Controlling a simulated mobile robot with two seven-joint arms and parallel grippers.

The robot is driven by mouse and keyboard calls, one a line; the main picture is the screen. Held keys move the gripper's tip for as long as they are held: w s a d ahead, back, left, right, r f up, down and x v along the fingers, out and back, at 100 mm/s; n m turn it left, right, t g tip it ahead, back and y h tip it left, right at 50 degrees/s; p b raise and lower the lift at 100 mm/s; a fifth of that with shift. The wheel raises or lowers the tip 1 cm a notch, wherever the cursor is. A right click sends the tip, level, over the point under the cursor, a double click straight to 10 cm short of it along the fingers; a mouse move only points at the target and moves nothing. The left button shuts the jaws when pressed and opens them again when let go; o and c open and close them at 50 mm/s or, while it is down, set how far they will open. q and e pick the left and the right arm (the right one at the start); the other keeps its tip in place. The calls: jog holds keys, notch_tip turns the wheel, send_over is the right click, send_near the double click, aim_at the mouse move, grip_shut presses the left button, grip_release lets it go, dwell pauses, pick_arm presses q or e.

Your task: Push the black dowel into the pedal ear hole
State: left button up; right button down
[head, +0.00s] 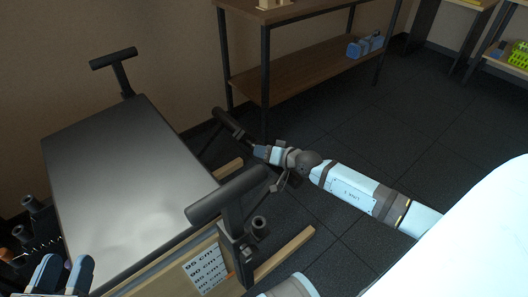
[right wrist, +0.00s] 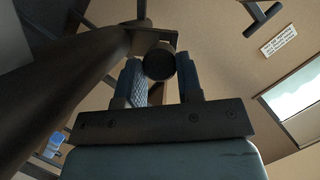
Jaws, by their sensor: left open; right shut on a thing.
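The black dowel (right wrist: 160,62) is seen end-on in the right wrist view, clamped between the two blue fingers of my right gripper (right wrist: 160,80). In the head view this gripper (head: 259,151) is at the near end of the dark pedal bar (head: 229,122). The pedal bar also shows in the right wrist view as a large dark cylinder (right wrist: 60,85) at left. The pedal ear (right wrist: 128,27) is a dark plate just beyond the dowel. The hole is hidden, so I cannot tell if the dowel is in it. My left gripper (head: 65,272) is open at the lower left, apart from the pedal.
The reformer's black carriage (head: 120,165) fills the left, with a shoulder rest (head: 230,195) between me and the right gripper. A wooden shelf unit (head: 300,75) stands behind the pedal. The dark floor (head: 400,120) at right is mostly clear.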

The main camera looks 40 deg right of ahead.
jog(key=shift+w, duration=0.15)
jog(key=shift+w+a+b, duration=0.15)
jog(key=shift+w+b, duration=0.75)
jog(key=shift+w, duration=1.2)
jog(key=c, duration=0.7)
grip_release()
